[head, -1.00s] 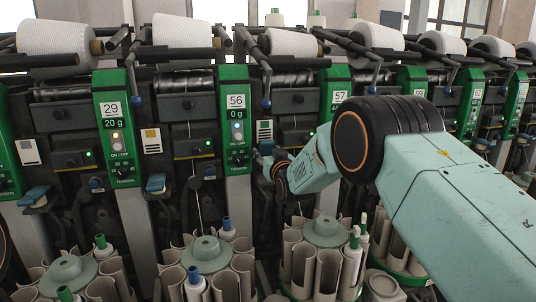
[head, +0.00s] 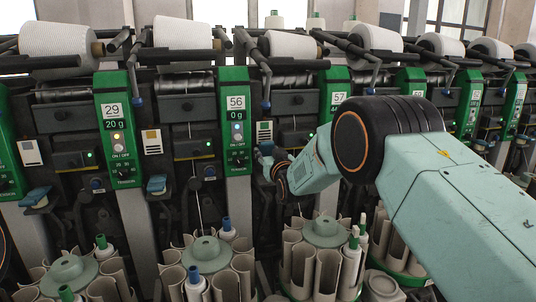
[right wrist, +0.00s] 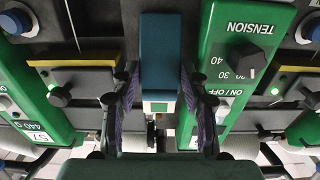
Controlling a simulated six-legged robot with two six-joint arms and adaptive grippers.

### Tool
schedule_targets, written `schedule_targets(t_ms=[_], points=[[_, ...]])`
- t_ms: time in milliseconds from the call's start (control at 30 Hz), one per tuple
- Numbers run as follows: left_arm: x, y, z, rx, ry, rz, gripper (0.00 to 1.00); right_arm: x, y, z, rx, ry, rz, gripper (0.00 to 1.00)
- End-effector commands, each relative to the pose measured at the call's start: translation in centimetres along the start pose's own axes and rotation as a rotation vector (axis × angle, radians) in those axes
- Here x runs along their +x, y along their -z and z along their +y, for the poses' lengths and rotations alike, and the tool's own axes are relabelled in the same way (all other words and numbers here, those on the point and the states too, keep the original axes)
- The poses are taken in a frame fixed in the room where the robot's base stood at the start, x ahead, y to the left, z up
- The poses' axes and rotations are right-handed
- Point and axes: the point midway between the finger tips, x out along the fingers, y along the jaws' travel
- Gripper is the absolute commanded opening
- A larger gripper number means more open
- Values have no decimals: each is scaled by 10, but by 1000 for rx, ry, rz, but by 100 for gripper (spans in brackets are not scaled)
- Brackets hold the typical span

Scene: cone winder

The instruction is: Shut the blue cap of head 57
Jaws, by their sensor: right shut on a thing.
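The green panel of head 57 (head: 340,92) stands right of the panel of head 56 (head: 237,120), partly behind my right arm. My right gripper (head: 270,160) is at the machine front between these panels, small and partly hidden by its own wrist. In the right wrist view, which looks upside down, the blue cap (right wrist: 160,48) is in the middle. My right gripper's fingers (right wrist: 159,92) stand on both sides of it and are shut on it. The panel marked 57 (right wrist: 25,112) is at the left there. My left gripper is not in view.
Other heads stand in a row, such as 29 (head: 115,130), with a blue cap (head: 156,185) beside it. Black knobs (right wrist: 60,96) are near the fingers. White yarn cones (head: 183,34) line the top. Magazines with tubes (head: 208,255) stand below.

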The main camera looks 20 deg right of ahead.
Motion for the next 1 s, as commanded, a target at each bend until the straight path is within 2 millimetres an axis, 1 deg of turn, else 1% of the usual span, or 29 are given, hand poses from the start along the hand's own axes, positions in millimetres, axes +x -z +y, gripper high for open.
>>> schedule_targets(t_ms=[33, 200, 1000], points=[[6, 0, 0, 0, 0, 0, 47, 0, -4, 0, 0, 0, 13, 0], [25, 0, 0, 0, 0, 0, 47, -4, -11, 0, 0, 0, 85, 0], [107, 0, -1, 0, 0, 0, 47, -16, -29, 0, 0, 0, 413, 0]])
